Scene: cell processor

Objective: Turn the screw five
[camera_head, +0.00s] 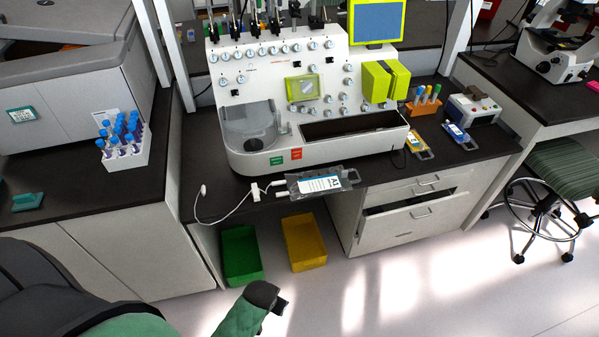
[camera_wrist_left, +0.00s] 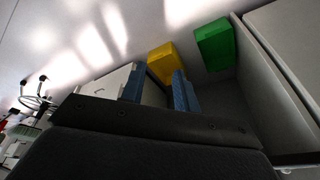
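The white cell processor (camera_head: 262,92) stands on the dark bench in the head view. Several small round silver screws or knobs (camera_head: 262,52) line the upper part of its front panel, with more lower down to the right. No readable numbers show, so I cannot tell which is screw five. In the left wrist view my left gripper (camera_wrist_left: 158,84) has two blue fingers apart with nothing between them. It points toward the floor and bins, away from the processor's panel. A green and black part of my arm shows low in the head view. My right gripper is not in view.
A green bin (camera_head: 241,255) and a yellow bin (camera_head: 304,242) stand on the floor under the bench. A labelled pouch (camera_head: 320,184) with a white tube lies at the bench's front edge. A tube rack (camera_head: 124,150) is at left; a drawer cabinet (camera_head: 400,222) is at right.

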